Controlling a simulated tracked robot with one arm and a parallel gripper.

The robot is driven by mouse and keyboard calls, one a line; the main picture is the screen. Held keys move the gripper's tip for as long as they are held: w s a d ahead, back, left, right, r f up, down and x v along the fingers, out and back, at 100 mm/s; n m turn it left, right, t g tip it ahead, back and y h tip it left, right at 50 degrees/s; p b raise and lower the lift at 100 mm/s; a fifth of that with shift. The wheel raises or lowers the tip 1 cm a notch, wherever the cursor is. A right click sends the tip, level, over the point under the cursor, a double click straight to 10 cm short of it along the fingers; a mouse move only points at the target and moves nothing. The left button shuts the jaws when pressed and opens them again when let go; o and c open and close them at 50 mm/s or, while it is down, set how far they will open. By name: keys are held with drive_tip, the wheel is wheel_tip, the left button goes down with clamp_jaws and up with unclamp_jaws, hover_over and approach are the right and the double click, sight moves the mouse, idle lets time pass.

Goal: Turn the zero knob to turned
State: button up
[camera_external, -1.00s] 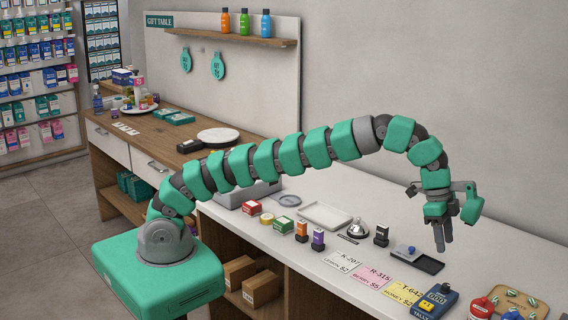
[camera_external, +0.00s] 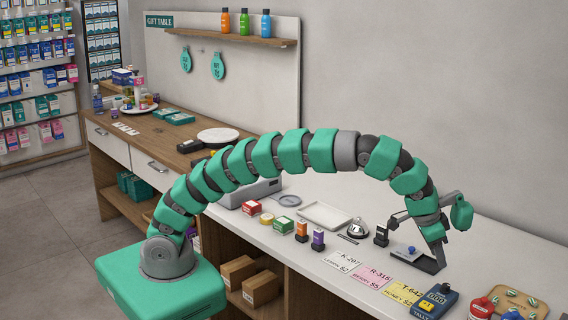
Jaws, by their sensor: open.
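A dark blue tally counter (camera_external: 435,300) with number wheels on its upper face sits on the white counter near the lower right. A small yellow part (camera_external: 427,304) shows on its front left, above a label that seems to read "TALLY". I cannot tell for sure whether this is the zero knob; no part is legibly marked so. My gripper (camera_external: 439,262) points down, open and empty, behind and above the tally counter, apart from it. Its tips appear in front of the right end of a black tray (camera_external: 425,264); whether they touch it is unclear.
A blue knobbed piece (camera_external: 411,250) is in the black tray. Yellow, pink and white cards (camera_external: 372,275) lie in front. Red bottles (camera_external: 481,308) and a wooden board (camera_external: 525,303) are to the right. A bell (camera_external: 357,228) and small stamps stand left.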

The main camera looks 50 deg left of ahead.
sight(446, 284)
drive_tip(key=x, duration=0.9)
drive_tip(key=shift+w+f, duration=0.1)
drive_tip(key=shift+f, duration=0.15)
clamp_jaws()
